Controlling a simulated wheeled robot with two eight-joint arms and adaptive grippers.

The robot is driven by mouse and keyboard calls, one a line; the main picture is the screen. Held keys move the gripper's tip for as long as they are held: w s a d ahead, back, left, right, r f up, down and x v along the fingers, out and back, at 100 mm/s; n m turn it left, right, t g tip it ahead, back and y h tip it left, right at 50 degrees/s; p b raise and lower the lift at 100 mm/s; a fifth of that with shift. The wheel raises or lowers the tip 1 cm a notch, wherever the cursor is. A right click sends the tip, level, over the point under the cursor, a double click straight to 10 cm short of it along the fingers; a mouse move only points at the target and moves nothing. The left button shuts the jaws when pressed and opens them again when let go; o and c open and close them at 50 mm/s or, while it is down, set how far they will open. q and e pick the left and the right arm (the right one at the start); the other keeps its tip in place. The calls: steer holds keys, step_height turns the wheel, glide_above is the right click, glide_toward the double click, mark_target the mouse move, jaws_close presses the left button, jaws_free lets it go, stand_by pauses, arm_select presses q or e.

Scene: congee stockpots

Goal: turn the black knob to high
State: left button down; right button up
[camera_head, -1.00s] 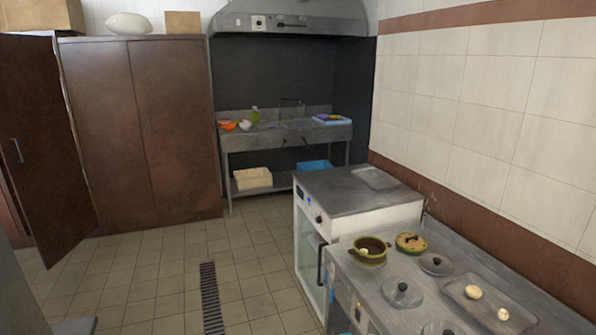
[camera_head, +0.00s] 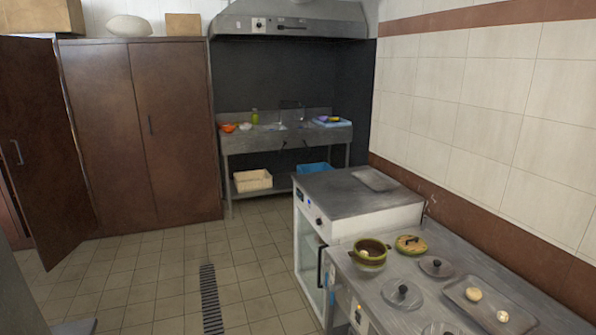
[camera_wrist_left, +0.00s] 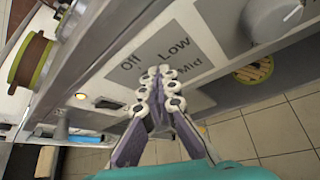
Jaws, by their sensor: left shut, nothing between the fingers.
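In the left wrist view, my left gripper (camera_wrist_left: 161,74) is shut and empty, with its fingertips together in front of the stove's front panel (camera_wrist_left: 118,45). The panel's grey label (camera_wrist_left: 150,58) reads Off, Low and Mid around the fingertips. I cannot make out the black knob there; the fingers cover the middle of the label. A small dark oval part (camera_wrist_left: 108,103) is on the panel to the left of the fingers, and I cannot tell what it is. In the head view I cannot make out either gripper.
A stovetop (camera_head: 432,300) at lower right holds a green-rimmed pot (camera_head: 370,251), lids with black handles (camera_head: 402,294) and a tray (camera_head: 463,295) with pale balls. A white cabinet with a grey top (camera_head: 345,196) stands beyond it. The tiled floor (camera_head: 250,285) to the left is open.

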arm_select(q)
steer(key=shift+s+r, duration=0.1)
steer(key=s+a, duration=0.2)
steer(key=a, duration=0.3)
steer(key=shift+s+a+r, duration=0.15)
steer(key=shift+s+a, duration=0.05)
steer(key=shift+a, duration=0.05)
